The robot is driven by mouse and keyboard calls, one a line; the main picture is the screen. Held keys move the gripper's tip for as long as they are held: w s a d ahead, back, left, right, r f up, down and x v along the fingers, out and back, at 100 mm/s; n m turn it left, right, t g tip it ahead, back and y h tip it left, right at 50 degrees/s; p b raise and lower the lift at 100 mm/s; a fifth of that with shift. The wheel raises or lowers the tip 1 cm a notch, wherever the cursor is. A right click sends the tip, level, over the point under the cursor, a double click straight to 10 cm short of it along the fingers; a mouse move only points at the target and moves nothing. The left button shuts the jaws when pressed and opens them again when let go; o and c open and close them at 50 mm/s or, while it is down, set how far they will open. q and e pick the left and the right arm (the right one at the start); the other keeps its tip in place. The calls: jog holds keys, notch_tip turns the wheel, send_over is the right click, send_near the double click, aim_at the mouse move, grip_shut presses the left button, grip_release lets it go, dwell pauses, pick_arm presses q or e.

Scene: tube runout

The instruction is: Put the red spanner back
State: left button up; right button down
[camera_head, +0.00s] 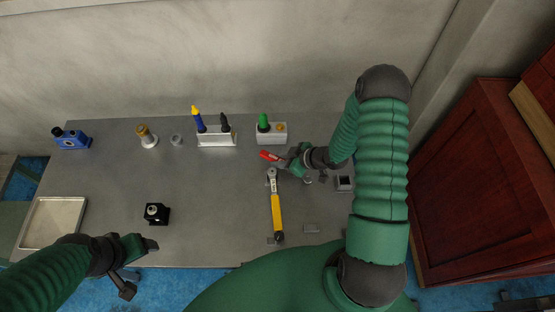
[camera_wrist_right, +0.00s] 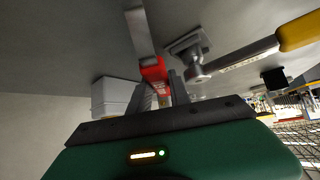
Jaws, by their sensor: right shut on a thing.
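The red spanner (camera_head: 269,155) is in the jaws of my right gripper (camera_head: 284,160), above the middle right of the grey table. Its red part sticks out to the left of the jaws in the head view. In the right wrist view the red part (camera_wrist_right: 155,74) is between the fingers, and a grey metal shank extends from it toward the top. My right gripper is shut on it. My left gripper (camera_head: 140,266) is at the table's front left edge, empty, its fingers apart.
A yellow-handled ratchet (camera_head: 277,208) lies just below the right gripper. Small grey blocks (camera_head: 311,228) and a dark-topped square block (camera_head: 344,183) are nearby. A black block (camera_head: 156,213) and tray (camera_head: 53,222) are left.

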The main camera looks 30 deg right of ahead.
jog(key=shift+d+f, duration=0.1)
jog(key=shift+f, duration=0.2)
jog(key=shift+w+d, duration=0.1)
jog(key=shift+w, duration=0.1)
jog(key=c, duration=1.5)
grip_release()
jog(key=shift+w+a, duration=0.1)
jog(key=shift+a, duration=0.1)
jog(key=shift+c, duration=0.2)
jog(key=o, duration=0.4)
jog(key=shift+a+r, duration=0.15)
jog(key=shift+a, duration=0.2)
pick_arm(q)
jog(key=shift+w+a+f, duration=0.15)
jog(key=shift+a+f, duration=0.1)
jog(key=shift+d, duration=0.1)
pick_arm(e)
jog(key=shift+d, duration=0.1)
